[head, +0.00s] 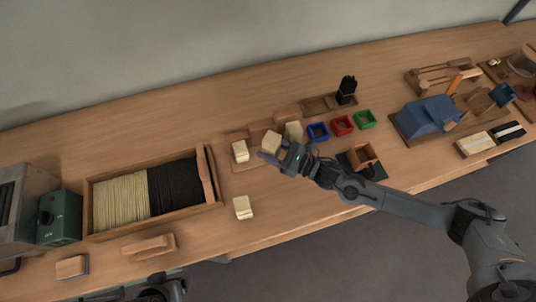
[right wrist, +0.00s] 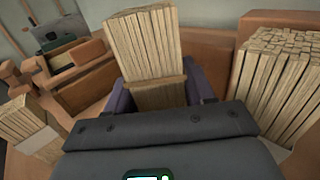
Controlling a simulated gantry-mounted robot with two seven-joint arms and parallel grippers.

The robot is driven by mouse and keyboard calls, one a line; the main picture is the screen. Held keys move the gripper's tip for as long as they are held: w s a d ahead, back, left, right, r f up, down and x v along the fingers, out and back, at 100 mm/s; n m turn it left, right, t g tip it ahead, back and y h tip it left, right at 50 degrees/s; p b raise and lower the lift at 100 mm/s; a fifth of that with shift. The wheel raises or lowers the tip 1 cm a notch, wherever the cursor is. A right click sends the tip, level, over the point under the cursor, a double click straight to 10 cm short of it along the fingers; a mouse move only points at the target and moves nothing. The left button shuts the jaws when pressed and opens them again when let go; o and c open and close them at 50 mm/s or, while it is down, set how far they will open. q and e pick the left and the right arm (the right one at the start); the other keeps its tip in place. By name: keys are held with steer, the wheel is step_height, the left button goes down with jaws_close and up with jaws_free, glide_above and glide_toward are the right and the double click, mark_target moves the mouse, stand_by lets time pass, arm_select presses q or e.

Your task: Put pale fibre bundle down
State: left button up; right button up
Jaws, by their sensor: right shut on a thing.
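My right gripper (head: 268,157) is shut on a pale fibre bundle (head: 272,141), held upright at the wooden rack (head: 245,166) in the middle of the table. In the right wrist view the bundle (right wrist: 145,45) stands between the purple fingers, its lower part hidden by the gripper body. I cannot tell whether its base touches the rack. Another pale bundle (head: 293,131) stands just right of it, and one (head: 240,151) stands to its left. A further pale bundle (head: 243,208) is near the front edge. Dark parts of my left arm (head: 165,289) show at the bottom; its jaws are unclear.
A wooden tray (head: 88,210) of pale and black fibres lies left. Blue (head: 318,132), red (head: 342,125) and green (head: 365,119) bins stand right of the rack. A black brush-like bundle (head: 347,88) stands behind them. The table between tray and front bundle is clear.

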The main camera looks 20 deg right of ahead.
steer(key=shift+w+a+f, duration=0.2)
steer(key=shift+w, duration=0.05)
steer(key=shift+f+b, duration=0.5)
steer(key=shift+f, duration=1.5)
steer(key=shift+f, duration=0.1)
steer(key=o, duration=0.8)
